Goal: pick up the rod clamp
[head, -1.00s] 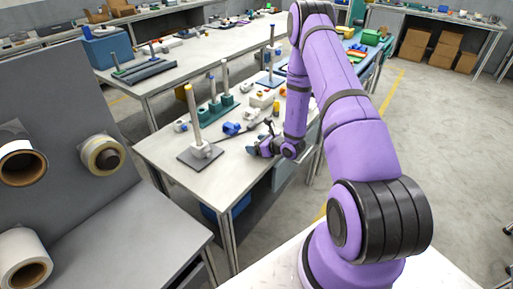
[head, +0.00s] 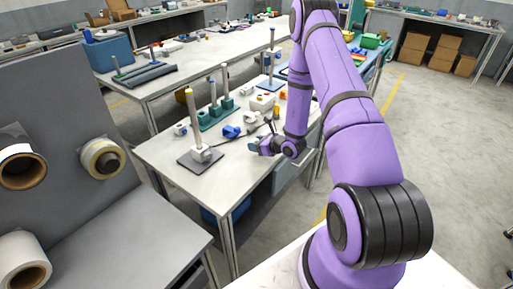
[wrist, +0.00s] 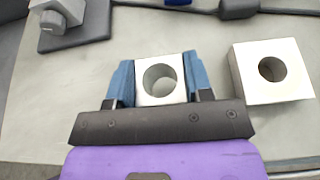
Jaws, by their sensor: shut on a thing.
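My gripper (wrist: 160,88) is shut on a small pale block with a round through-hole, which I take to be the rod clamp (wrist: 145,96). Its blue fingers press on the left and right sides of the block, and the hole faces the wrist camera. I cannot tell whether the block touches the table or is lifted. In the head view my gripper (head: 258,147) is low over the front right of the near table, and the block is not clear there.
A larger pale block with a hole (wrist: 272,70) stands close right of my gripper. A grey plate (wrist: 76,28) with a knobbed clamp lies at upper left. In the head view, a rod stand (head: 194,125) rises left of my gripper, and a blue part (head: 231,131) lies behind it.

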